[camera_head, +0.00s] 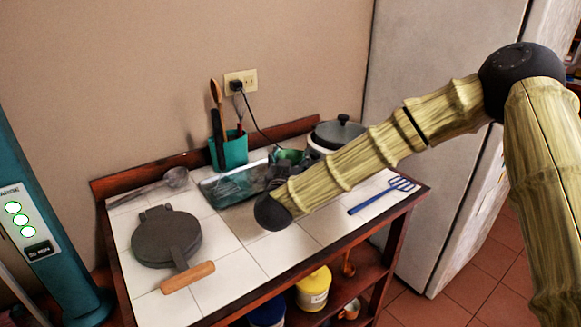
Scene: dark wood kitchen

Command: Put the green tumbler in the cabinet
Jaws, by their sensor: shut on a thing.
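The green tumbler (289,155) shows as a small green patch at the back of the tiled counter, between the dark fingers of my gripper (291,162). My gripper is shut on it. Most of the tumbler is hidden by the fingers and my wrist, and I cannot tell whether it touches the counter. No closed cabinet is clearly in view. Open shelves (337,287) sit under the counter.
On the counter (232,262) are a dark round press (166,236), a ladle (176,178), a teal utensil holder (233,150), a glassy tray (225,186), a lidded cooker (338,132) and a blue spatula (381,195). A fridge (430,60) stands right. A yellow tin (313,288) is below.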

